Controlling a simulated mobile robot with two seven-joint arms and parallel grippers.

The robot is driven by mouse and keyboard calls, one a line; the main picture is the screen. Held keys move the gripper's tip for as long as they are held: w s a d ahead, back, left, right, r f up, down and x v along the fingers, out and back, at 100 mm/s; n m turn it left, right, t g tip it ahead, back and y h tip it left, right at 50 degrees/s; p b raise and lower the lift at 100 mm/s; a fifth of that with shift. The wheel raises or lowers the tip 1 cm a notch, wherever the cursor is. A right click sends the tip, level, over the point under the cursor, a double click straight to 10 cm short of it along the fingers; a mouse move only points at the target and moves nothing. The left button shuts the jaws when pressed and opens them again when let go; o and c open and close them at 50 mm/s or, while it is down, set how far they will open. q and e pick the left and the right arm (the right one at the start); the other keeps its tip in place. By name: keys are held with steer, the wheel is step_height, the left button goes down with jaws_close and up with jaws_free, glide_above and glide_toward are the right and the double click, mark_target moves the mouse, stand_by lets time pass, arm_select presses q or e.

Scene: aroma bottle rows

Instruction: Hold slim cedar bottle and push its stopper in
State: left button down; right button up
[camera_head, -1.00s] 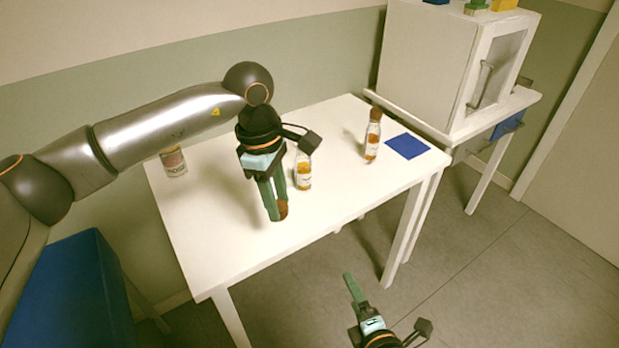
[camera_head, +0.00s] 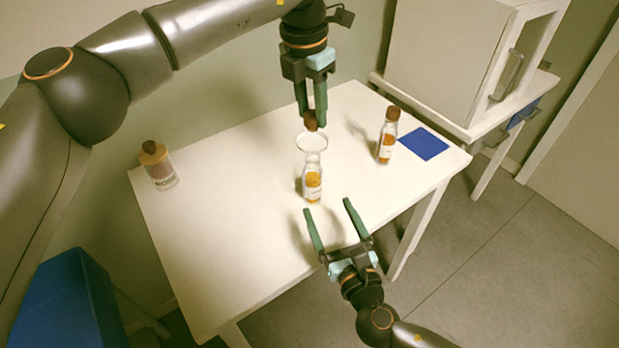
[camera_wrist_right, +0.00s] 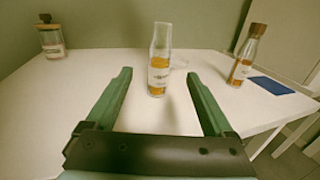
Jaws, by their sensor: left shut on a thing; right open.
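An open clear bottle (camera_head: 312,184) with amber contents and a white label stands upright mid-table, no stopper in its neck. I cannot read its label, so whether it is the slim cedar one is unclear. It also shows in the right wrist view (camera_wrist_right: 158,77), ahead of the fingers. My left gripper (camera_head: 312,114) is shut on a brown stopper (camera_head: 311,122), above and behind the bottle, apart from it. My right gripper (camera_head: 328,206) is open and empty in front of the bottle; both its fingers (camera_wrist_right: 158,72) show in the wrist view.
A stoppered amber bottle (camera_head: 387,143) stands at right beside a blue mat (camera_head: 423,144). A wider stoppered jar (camera_head: 160,169) stands at far left. A pale ring-shaped dish (camera_head: 312,136) lies behind the open bottle. A white cabinet (camera_head: 447,60) stands beyond the table (camera_head: 225,240).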

mark_target(316, 181)
steer(key=shift+s, duration=0.1)
steer(key=x, duration=1.2)
jaws_close()
stand_by(0.7)
stand_by(0.3)
